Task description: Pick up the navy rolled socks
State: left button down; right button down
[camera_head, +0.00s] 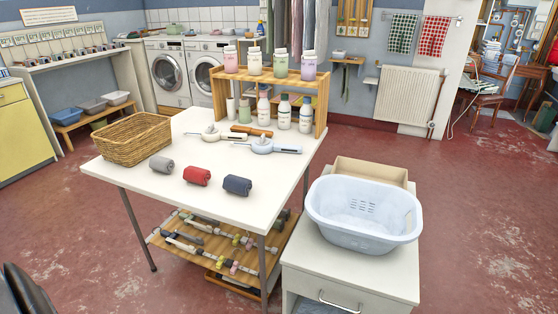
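The navy rolled socks (237,186) lie on the white table (213,205) near its front right edge. They form a short dark blue roll. A red roll (197,176) lies just to their left, and a grey roll (161,164) lies further left; the three are apart from one another. Nothing touches the navy roll except the tabletop. Neither of my grippers can be seen in the head view.
A wicker basket (128,139) stands at the table's left. A wooden shelf with bottles (285,112) stands at the back. Pale blue handled tools (265,146) lie behind the rolls.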

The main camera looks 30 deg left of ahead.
aim_at(236, 184)
jog(key=j+u, duration=0.1)
jog(key=u, duration=1.3)
